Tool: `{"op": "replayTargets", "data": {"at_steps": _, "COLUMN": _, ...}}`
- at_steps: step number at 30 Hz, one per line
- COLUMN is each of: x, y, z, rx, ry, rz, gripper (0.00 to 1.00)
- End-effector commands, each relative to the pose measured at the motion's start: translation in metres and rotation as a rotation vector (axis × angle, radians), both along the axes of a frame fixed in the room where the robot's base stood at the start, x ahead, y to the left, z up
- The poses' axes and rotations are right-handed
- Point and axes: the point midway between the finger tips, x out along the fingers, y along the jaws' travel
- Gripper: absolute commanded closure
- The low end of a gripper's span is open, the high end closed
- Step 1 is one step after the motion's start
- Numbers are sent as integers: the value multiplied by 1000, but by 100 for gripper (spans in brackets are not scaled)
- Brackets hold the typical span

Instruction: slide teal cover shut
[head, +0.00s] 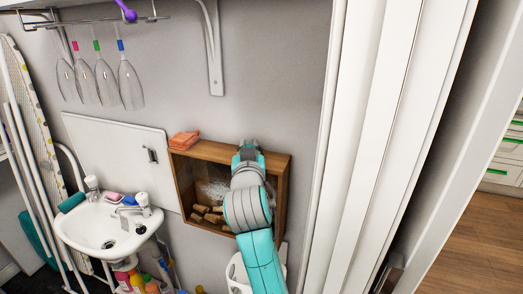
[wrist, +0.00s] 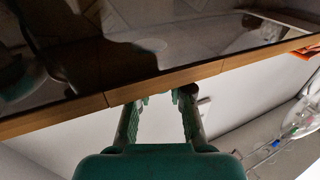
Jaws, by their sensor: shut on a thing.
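A shallow wooden box (head: 284,185) with a dark inside hangs on the wall in the head view, with several corks (head: 208,215) in its lower part. I cannot make out a plainly teal cover; a dark, glossy, reflecting pane (wrist: 110,55) fills the upper wrist view, beside a wooden strip (wrist: 65,116). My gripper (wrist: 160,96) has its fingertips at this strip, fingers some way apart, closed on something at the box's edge. The exact grip is hard to see. In the head view my arm hides the right part of the box and the fingertips.
A folded orange cloth (head: 184,140) lies on the box's top left. A white sink (head: 105,228) and a white panel (head: 115,145) are to the left, below hanging glasses (head: 105,82). White door trim (head: 345,150) stands close on the right.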

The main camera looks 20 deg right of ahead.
Motion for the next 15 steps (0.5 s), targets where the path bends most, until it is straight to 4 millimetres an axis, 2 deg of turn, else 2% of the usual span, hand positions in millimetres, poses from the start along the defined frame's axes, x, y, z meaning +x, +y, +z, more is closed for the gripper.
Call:
{"op": "replayTargets", "data": {"at_steps": 7, "x": 1, "y": 3, "z": 1, "rx": 1, "ry": -2, "rz": 5, "gripper": 100}}
{"op": "replayTargets", "data": {"at_steps": 8, "x": 1, "y": 3, "z": 1, "rx": 1, "ry": -2, "rz": 5, "gripper": 78}}
{"op": "replayTargets", "data": {"at_steps": 9, "x": 1, "y": 3, "z": 1, "rx": 1, "ry": -2, "rz": 6, "gripper": 68}}
{"op": "replayTargets", "data": {"at_steps": 11, "x": 1, "y": 3, "z": 1, "rx": 1, "ry": -2, "rz": 5, "gripper": 54}}
{"op": "replayTargets", "data": {"at_steps": 15, "x": 1, "y": 2, "z": 1, "rx": 1, "ry": -2, "rz": 4, "gripper": 54}}
